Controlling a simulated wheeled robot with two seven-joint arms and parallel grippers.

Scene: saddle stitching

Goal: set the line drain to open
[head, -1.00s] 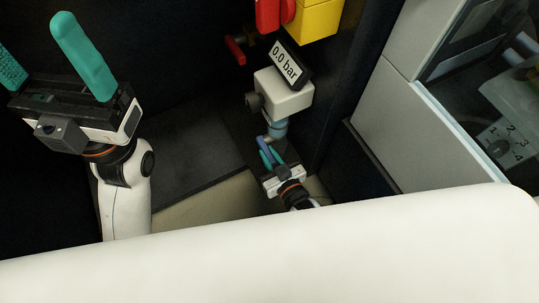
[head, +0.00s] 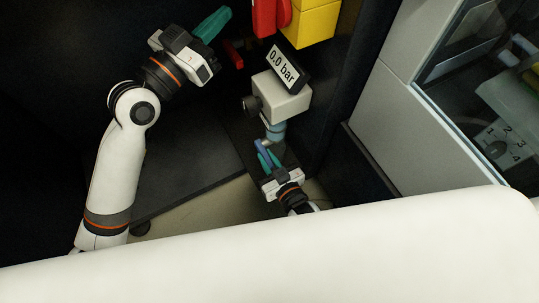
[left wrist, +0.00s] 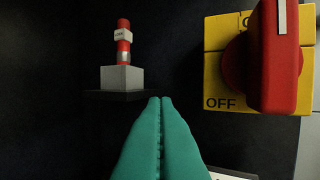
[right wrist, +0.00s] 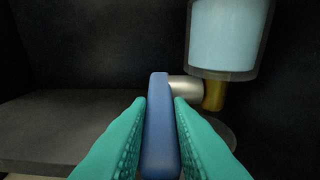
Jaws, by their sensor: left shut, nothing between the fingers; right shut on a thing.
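The line drain's blue lever (right wrist: 160,125) stands between the fingers of my right gripper (right wrist: 158,105). A silver stub (right wrist: 186,88) joins it to a brass fitting (right wrist: 214,95) under a clear bowl with a light blue inside (right wrist: 228,35). In the head view my right gripper (head: 268,166) is shut on the blue lever (head: 262,148), below the white unit (head: 283,97). My left gripper (head: 222,16) is shut and empty at the upper left, near the red handle. Its closed teal fingers also show in the left wrist view (left wrist: 160,100).
A display (head: 282,66) reads 0.0 bar. A yellow box (left wrist: 228,85) marked OFF carries a red rotary handle (left wrist: 275,60). A red post with white bands (left wrist: 124,45) stands on a grey block (left wrist: 122,79) left of it. A grey cabinet (head: 405,130) is at the right.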

